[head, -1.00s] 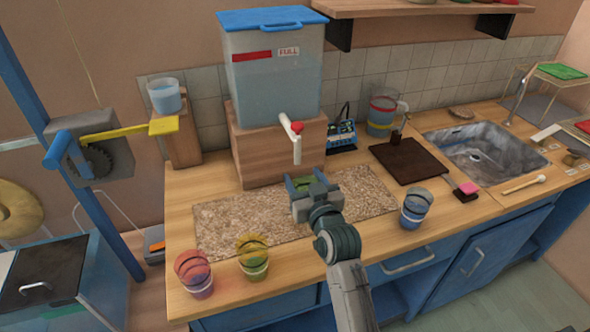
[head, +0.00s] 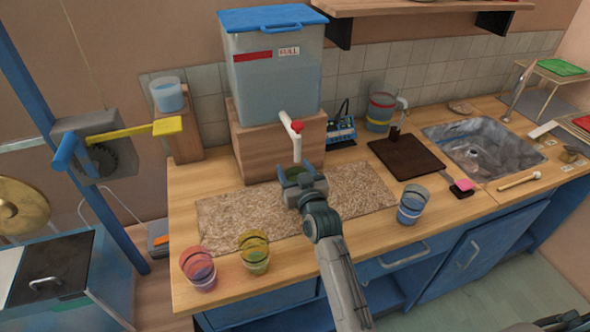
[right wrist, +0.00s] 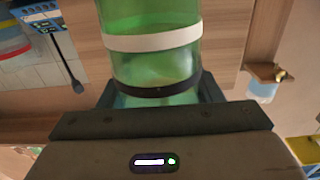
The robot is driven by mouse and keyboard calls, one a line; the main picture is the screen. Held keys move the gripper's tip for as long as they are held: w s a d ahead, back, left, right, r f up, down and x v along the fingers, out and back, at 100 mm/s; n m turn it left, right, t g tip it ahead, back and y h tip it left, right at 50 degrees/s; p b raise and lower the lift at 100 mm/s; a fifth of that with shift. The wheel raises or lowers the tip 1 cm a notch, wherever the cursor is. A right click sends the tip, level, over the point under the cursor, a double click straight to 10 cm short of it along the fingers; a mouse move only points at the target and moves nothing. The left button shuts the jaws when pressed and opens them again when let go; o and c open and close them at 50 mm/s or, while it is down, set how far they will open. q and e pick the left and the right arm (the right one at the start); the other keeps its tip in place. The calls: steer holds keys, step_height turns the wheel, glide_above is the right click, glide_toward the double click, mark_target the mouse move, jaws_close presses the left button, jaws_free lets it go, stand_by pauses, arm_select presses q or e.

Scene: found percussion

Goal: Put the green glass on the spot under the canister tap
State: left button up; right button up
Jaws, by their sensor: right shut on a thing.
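My right gripper (head: 297,173) is shut on the green glass (head: 294,171), just below the canister tap (head: 297,146). In the right wrist view the green glass (right wrist: 152,60) is clear green, with a white band and a black band, held between the jaws. In the head view the gripper hides most of it. The tap is a white spout with a red knob on the water canister (head: 272,85), which stands on a wooden block. The spot under the tap is hidden by the gripper and glass, so I cannot tell if the glass touches down.
A speckled mat (head: 235,215) covers the counter in front of the block. A blue cup (head: 411,204) stands right of my arm. A dark board (head: 406,156) and the sink (head: 483,148) lie further right.

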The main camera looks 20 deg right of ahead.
steer(key=shift+f, duration=0.1)
steer(key=o, duration=1.5)
steer(key=shift+c, duration=0.2)
steer(key=shift+s, duration=0.1)
steer(key=s+b, duration=0.2)
steer(key=s, duration=1)
steer(key=shift+d+b, duration=0.2)
steer(key=shift+b, duration=0.2)
steer(key=shift+w, duration=0.1)
